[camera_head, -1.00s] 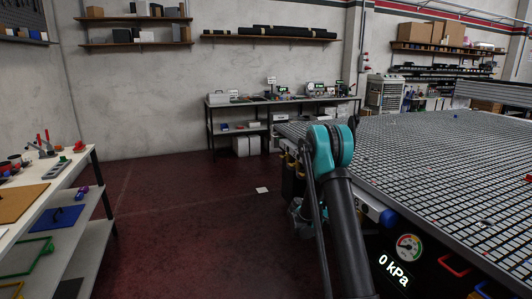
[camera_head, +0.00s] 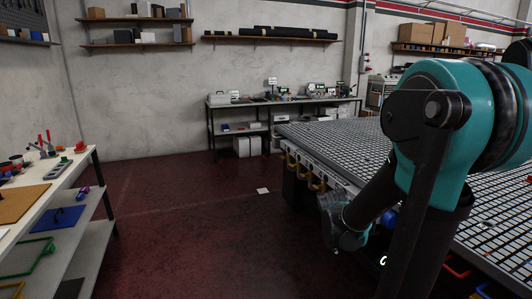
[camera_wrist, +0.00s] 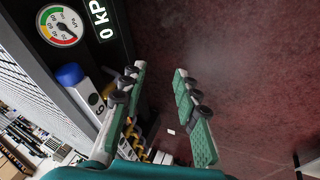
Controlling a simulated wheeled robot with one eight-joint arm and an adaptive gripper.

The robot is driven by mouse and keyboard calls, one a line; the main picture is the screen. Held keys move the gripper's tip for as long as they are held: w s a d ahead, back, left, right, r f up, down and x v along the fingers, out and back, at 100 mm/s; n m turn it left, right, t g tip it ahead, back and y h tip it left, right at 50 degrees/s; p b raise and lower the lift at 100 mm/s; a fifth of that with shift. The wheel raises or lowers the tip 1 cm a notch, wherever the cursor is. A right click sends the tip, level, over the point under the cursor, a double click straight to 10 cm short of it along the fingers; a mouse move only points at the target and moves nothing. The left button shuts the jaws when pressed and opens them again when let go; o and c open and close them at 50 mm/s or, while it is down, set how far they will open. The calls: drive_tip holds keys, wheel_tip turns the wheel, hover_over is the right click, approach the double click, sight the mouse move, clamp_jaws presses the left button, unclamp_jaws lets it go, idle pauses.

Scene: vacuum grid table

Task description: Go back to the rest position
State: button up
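My gripper (camera_wrist: 160,72) shows in the wrist view with its two green-padded fingers apart and nothing between them. It hangs beside the side of the vacuum grid table, over the dark red floor. The vacuum grid table (camera_head: 335,137) stands at the right in the head view, and its gridded top also shows at the left edge of the wrist view (camera_wrist: 28,85). My arm covers much of the table in the head view. The fingertips cannot be made out in the head view.
The pressure gauge (camera_wrist: 60,26) and a blue knob (camera_wrist: 70,75) are on the table's side, close to my gripper. A shelved workbench (camera_head: 80,172) stands at the left. A back bench (camera_head: 265,102) is against the wall.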

drive_tip(key=s+a+f+m+y, duration=0.1)
drive_tip(key=s+a, duration=0.5)
drive_tip(key=s, duration=0.6)
drive_tip(key=f+y, duration=0.1)
drive_tip(key=y, duration=0.1)
drive_tip(key=shift+s+a+y, duration=0.3)
drive_tip(key=shift+s+a, duration=0.05)
drive_tip(key=shift+s, duration=0.05)
drive_tip(key=shift+f, duration=0.1)
